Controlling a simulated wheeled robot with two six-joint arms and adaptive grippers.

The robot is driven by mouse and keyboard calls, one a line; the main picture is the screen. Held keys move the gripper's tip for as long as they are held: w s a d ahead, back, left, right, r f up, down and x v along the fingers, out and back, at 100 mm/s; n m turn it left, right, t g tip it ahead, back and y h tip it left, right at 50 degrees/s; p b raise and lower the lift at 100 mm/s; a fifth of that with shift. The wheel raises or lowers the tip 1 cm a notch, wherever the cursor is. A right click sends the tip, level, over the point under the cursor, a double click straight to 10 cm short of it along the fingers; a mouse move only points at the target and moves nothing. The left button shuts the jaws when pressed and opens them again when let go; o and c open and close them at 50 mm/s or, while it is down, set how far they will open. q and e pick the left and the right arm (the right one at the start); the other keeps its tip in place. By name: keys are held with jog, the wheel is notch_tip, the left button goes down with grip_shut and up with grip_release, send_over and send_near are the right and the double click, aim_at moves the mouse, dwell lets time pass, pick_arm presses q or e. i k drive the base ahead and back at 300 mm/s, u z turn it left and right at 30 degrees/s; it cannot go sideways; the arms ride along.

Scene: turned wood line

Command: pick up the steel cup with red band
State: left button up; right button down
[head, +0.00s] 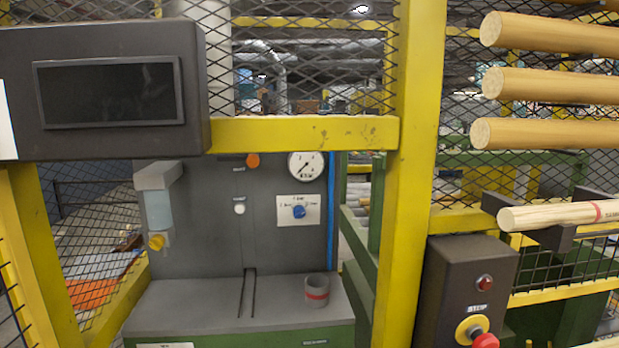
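A grey steel cup with a red band (317,290) stands upright on the right part of the grey bench top (210,306) of the machine. The red band runs around its middle. The cup is fully visible and nothing touches it from the sides. Neither of my grippers shows in the head view.
A yellow post (412,170) and crossbar (305,134) frame the opening in front of the bench. A dark monitor box (105,90) hangs at upper left. A stop-button box (468,290) and wooden rods (545,86) are at right. A bottle dispenser (158,205) is left of the cup.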

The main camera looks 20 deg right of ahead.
aim_at(317, 291)
jog(key=z, duration=0.05)
jog(key=k, duration=0.65)
jog(key=z, duration=0.8)
jog(key=i, duration=0.85)
jog(key=z, duration=0.65)
